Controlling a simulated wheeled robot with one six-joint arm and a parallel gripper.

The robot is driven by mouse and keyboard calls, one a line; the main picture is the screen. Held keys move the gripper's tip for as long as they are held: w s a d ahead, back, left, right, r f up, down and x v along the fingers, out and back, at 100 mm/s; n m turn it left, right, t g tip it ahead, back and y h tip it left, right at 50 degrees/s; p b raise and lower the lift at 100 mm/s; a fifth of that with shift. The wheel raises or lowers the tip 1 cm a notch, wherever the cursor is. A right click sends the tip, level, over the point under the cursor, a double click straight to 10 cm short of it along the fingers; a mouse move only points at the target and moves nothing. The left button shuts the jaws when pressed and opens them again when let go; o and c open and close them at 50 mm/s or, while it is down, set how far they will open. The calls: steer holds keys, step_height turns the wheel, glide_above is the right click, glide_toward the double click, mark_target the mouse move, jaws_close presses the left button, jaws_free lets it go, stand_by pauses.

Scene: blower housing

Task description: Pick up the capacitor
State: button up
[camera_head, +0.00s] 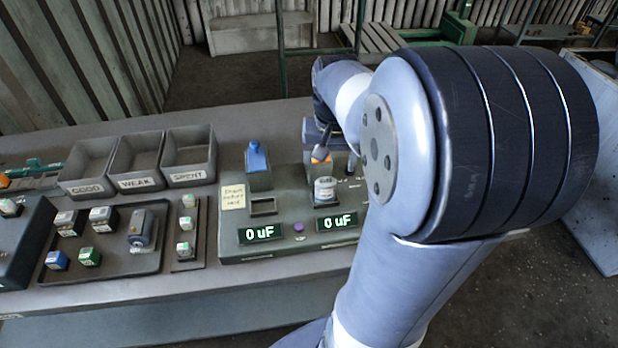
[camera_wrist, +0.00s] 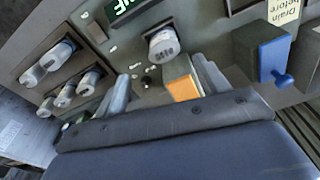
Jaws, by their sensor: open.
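A small pale cylindrical capacitor (camera_head: 325,190) stands at the right station of the grey tester (camera_head: 285,222), in front of an orange-tipped part (camera_head: 320,154). In the wrist view the capacitor (camera_wrist: 163,46) shows beyond my fingers, and the orange-faced block (camera_wrist: 183,88) is nearer. My gripper (camera_head: 328,140) is above and behind the capacitor in the head view. In the wrist view my gripper (camera_wrist: 163,84) has its two grey fingers apart, one on each side of the orange-faced block, with no capacitor between them. Whether they touch the block, I cannot tell.
A blue lever (camera_head: 257,158) rises from the left station. Bins marked good (camera_head: 87,188), weak (camera_head: 138,183) and spent (camera_head: 190,177) stand left. A tray (camera_head: 105,265) holds several parts. More capacitors (camera_wrist: 62,94) show left in the wrist view. My arm hides the tester's right side.

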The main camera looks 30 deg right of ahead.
mark_target(326, 182)
steer(key=f, duration=0.3)
steer(key=shift+w+d+f, duration=0.1)
steer(key=shift+w+f, duration=0.1)
steer(key=shift+f, duration=0.15)
steer(key=shift+w+f+p, duration=0.25)
steer(key=shift+f, duration=1.1)
steer(key=shift+w+f+p, duration=0.2)
steer(key=shift+f, duration=1.15)
steer(key=shift+c, duration=0.5)
steer(key=shift+r, duration=0.1)
steer(key=c, duration=0.9)
